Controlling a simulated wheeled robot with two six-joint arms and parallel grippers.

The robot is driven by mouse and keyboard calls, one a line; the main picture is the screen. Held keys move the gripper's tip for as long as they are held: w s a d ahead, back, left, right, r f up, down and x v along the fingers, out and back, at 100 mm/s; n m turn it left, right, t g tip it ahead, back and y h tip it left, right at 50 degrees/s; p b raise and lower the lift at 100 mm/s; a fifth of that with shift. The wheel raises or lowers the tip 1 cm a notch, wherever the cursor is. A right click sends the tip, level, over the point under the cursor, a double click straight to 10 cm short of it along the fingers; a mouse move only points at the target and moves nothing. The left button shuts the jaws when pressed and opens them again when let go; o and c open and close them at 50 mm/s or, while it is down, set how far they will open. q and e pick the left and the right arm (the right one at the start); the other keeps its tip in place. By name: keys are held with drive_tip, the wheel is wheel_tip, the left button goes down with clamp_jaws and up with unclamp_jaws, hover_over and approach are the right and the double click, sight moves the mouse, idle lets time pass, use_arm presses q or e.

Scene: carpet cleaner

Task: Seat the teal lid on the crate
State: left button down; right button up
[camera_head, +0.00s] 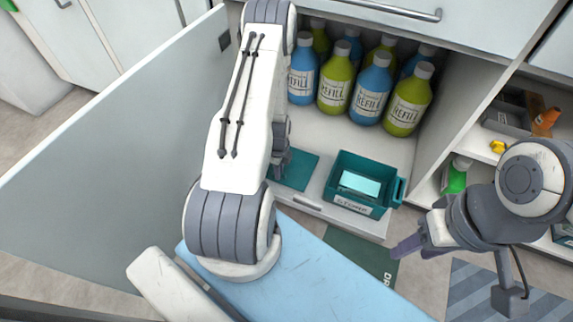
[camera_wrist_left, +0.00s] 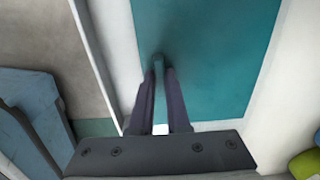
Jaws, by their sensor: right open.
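The teal crate (camera_head: 384,211) stands upright on the cabinet floor near its front edge, with a label on its front and a pale cyan block (camera_head: 360,184) inside. Its top is open. The flat teal lid (camera_head: 299,171) is left of the crate, partly hidden by my left arm. In the left wrist view the lid (camera_wrist_left: 225,60) fills the middle, with a narrow upright teal grip between my fingers. My left gripper (camera_wrist_left: 160,80) appears closed on that grip; I cannot tell whether the lid is raised. My right gripper (camera_head: 412,243) is open and empty, right of and in front of the crate.
Several blue and green refill bottles (camera_head: 370,90) stand behind the crate and lid. An open cabinet door (camera_head: 120,150) is on the left. A divider (camera_head: 455,115) is on the right, beside shelves with a green bottle (camera_head: 455,178). A dark green mat (camera_head: 350,252) lies in front.

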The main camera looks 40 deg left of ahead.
use_arm(q)
drive_tip(key=shift+r+p, duration=0.75)
drive_tip(key=shift+r, duration=0.15)
drive_tip(key=shift+r+p, duration=1.3)
drive_tip(key=shift+r, duration=0.35)
drive_tip(key=shift+w, duration=0.1)
